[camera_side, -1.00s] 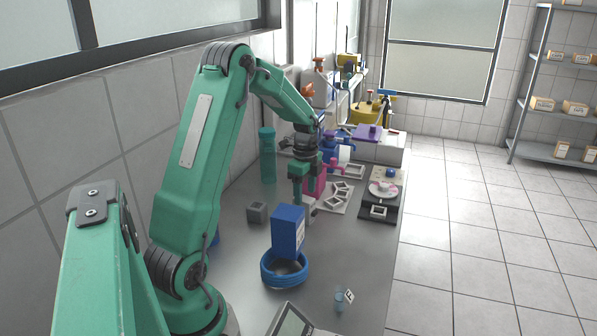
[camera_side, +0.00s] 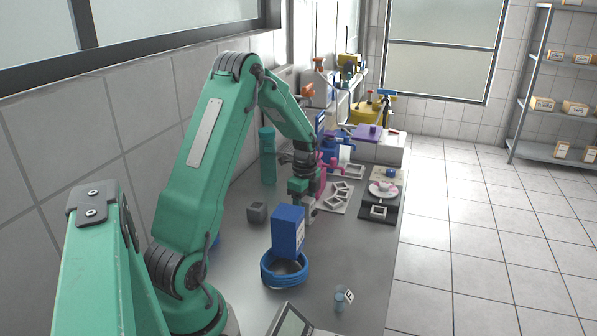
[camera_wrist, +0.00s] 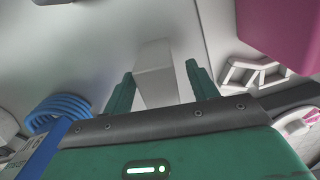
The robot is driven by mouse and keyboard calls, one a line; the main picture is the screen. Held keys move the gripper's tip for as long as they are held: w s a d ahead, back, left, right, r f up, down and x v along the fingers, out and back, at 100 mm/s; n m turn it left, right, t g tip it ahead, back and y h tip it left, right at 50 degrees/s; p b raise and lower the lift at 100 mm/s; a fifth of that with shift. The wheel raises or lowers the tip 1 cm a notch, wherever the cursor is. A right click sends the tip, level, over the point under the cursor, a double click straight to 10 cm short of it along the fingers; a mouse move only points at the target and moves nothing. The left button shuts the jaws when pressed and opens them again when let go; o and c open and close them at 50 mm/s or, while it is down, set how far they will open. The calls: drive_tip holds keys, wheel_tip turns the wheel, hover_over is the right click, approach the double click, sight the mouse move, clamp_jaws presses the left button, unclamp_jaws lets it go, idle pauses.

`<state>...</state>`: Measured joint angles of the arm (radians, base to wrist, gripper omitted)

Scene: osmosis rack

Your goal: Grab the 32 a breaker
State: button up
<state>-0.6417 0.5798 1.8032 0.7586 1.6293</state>
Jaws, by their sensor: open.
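A pale grey-white block (camera_wrist: 156,72) stands between the two green fingers of my gripper (camera_wrist: 161,88) in the wrist view. A gap shows beside the fingers, so they are open around it and not closed on it. In the side view my gripper (camera_side: 304,203) is low over the bench, and the pale block (camera_side: 309,213) shows partly beside its fingers, behind the blue box. No rating can be read on it, so I cannot confirm that it is the 32 A breaker. A darker grey cube (camera_side: 257,212) lies apart to the left.
A blue box (camera_side: 287,232) and a blue coil (camera_side: 285,270) stand close in front of my gripper. White frames (camera_side: 337,196) lie to the right, with a magenta object (camera_side: 330,164) behind. A small blue vial (camera_side: 340,300) stands near the front edge. The bench between cube and coil is clear.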

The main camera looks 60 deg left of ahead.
drive_tip(key=c, duration=1.1)
drive_tip(key=shift+r, duration=0.1)
drive_tip(key=shift+r, duration=0.4)
wheel_tip(320, 180, up, 3)
drive_tip(key=shift+r, duration=0.1)
drive_tip(key=d+r, duration=0.2)
drive_tip(key=d, duration=0.2)
drive_tip(key=d+r, duration=0.2)
drive_tip(key=d, duration=0.1)
drive_tip(key=w+d+r, duration=0.1)
drive_tip(key=d+r, duration=0.1)
drive_tip(key=d, duration=0.2)
drive_tip(key=shift+w+d+r, duration=0.1)
drive_tip(key=shift+d+r, duration=0.25)
drive_tip(key=shift+r, duration=0.05)
